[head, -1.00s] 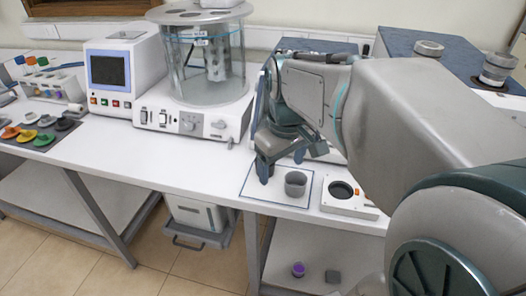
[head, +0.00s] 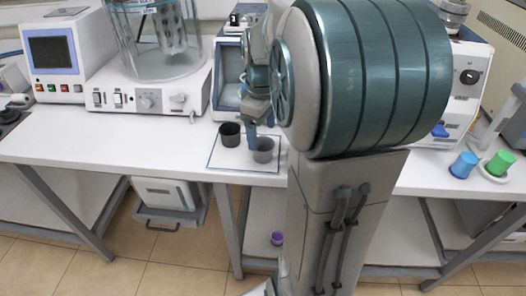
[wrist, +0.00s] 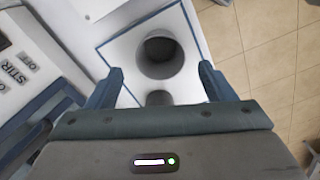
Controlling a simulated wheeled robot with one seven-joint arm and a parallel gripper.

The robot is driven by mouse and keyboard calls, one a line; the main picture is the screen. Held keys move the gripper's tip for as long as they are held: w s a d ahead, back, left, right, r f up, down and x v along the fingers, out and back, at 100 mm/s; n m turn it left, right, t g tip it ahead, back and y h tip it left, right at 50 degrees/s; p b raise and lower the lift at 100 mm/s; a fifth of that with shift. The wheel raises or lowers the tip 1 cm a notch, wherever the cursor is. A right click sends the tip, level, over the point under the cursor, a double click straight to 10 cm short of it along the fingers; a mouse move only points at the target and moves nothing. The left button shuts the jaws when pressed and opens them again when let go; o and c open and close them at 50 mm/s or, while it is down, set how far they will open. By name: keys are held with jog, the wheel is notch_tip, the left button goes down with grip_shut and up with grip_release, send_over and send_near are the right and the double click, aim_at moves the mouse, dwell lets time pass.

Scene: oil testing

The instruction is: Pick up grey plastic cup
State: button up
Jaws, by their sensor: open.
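The grey plastic cup (head: 263,150) stands upright on the front right part of a blue-bordered white mat on the bench. A darker cup (head: 229,134) stands to its left, farther back. My gripper (head: 254,138) is open and empty at the grey cup, one blue finger showing at its left; my arm hides part of the gripper. In the wrist view, the grey cup (wrist: 160,66) shows its dark hollow inside, ahead of and between the lines of my spread fingers (wrist: 161,74). A second round grey thing (wrist: 158,98), partly hidden by my gripper, lies nearer.
The mat (head: 222,161) lies near the bench's front edge. A white machine with a glass cylinder (head: 150,92) and a screen unit (head: 58,60) stand behind left. A blue cup (head: 464,164) and green cup (head: 500,162) stand right. Bench left of the mat is clear.

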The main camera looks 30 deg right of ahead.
aim_at(263, 144)
notch_tip(263, 144, down, 5)
jog(key=shift+s+f, duration=0.1)
jog(key=shift+f, duration=0.05)
jog(key=c, duration=1)
